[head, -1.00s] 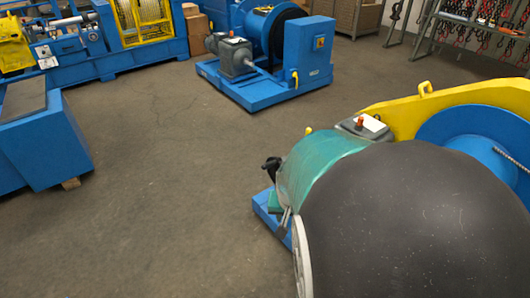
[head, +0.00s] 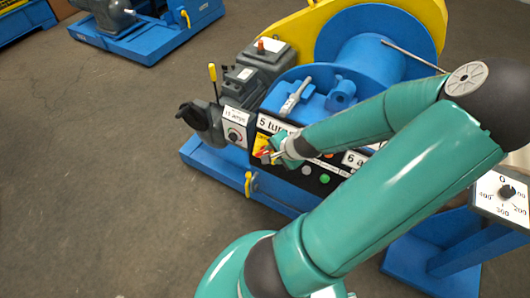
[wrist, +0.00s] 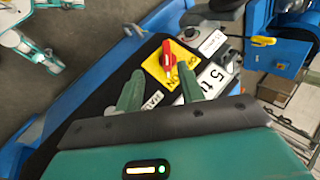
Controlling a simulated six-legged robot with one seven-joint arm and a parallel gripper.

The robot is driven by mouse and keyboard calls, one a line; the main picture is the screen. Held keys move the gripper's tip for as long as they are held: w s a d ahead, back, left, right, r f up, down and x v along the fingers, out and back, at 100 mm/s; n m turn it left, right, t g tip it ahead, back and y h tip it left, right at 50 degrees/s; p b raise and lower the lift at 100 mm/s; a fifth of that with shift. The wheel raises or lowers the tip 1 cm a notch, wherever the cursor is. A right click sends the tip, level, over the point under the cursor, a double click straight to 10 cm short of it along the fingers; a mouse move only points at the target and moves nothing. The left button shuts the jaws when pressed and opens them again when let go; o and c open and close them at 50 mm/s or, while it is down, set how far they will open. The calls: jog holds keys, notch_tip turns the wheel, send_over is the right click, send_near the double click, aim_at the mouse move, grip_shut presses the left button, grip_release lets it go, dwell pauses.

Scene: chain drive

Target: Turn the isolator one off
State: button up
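The isolator is a red rotary handle (wrist: 169,57) on a yellow plate (wrist: 154,70) with ON and OFF style lettering, set in a black panel. In the head view the yellow plate (head: 261,143) shows at the panel's left end, partly hidden by my gripper (head: 273,156). In the wrist view my gripper (wrist: 161,82) is open and empty. Its two green fingers are spread, with the handle just beyond the gap between the tips. The handle points up and slightly left in the wrist view. I cannot tell whether the fingers touch it.
The black panel carries label plates (head: 275,125) and a green button (head: 325,179). Left of it are a small dial (head: 234,135) and a yellow-topped lever (head: 212,74). A large dial (head: 506,192) stands at the right.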

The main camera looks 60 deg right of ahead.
aim_at(264, 152)
jog(key=shift+m+t+h, duration=0.3)
jog(key=shift+m+h, duration=0.2)
jog(key=shift+m, duration=0.2)
jog(key=x, duration=0.4)
jog(key=d+x, duration=0.1)
jog(key=x, duration=0.3)
jog(key=d+x, duration=0.1)
jog(key=x, duration=0.4)
jog(key=shift+s+r, duration=0.1)
jog(key=shift+s, duration=0.2)
grip_shut()
